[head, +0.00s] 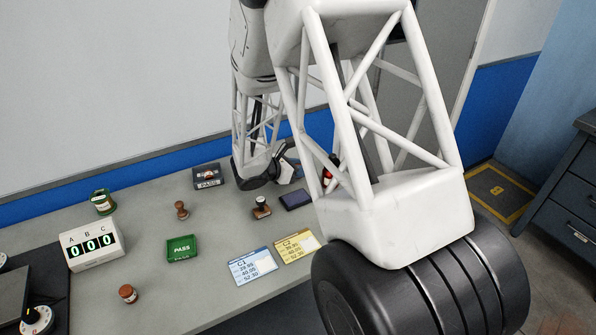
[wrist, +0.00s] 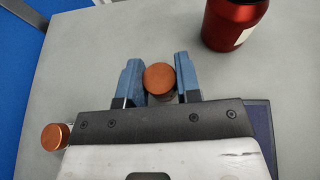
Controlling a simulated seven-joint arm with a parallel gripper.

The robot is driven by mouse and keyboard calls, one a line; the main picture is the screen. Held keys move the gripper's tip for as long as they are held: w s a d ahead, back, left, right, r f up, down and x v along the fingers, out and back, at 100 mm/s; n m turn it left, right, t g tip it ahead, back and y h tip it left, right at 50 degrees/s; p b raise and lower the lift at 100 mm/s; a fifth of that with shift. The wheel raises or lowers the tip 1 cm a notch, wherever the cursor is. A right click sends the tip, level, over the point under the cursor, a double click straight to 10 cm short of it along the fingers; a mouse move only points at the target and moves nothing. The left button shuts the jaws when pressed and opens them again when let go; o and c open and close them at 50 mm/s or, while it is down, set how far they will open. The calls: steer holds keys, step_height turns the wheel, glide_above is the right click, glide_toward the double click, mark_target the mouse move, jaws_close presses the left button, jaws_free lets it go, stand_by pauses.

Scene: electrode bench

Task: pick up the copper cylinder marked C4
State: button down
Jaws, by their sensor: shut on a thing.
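A copper cylinder (wrist: 159,78) stands between the two blue fingers of my gripper (wrist: 159,80) in the wrist view, and the fingers are shut on it. I see its round top; no C4 mark can be read. A second copper cylinder (wrist: 55,136) is to the left of the gripper, apart from it. In the head view my gripper (head: 289,164) is low over the back of the bench, and the cylinder in it cannot be made out. Another copper-coloured cylinder (head: 127,293) stands at the bench's front left. Its mark is unreadable.
A red container (wrist: 233,22) stands close to the gripper's right finger. Two cards (head: 252,267), a green PASS box (head: 181,248) and a counter (head: 94,246) are further forward or left.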

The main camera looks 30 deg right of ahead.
steer(key=shift+r, duration=4.4)
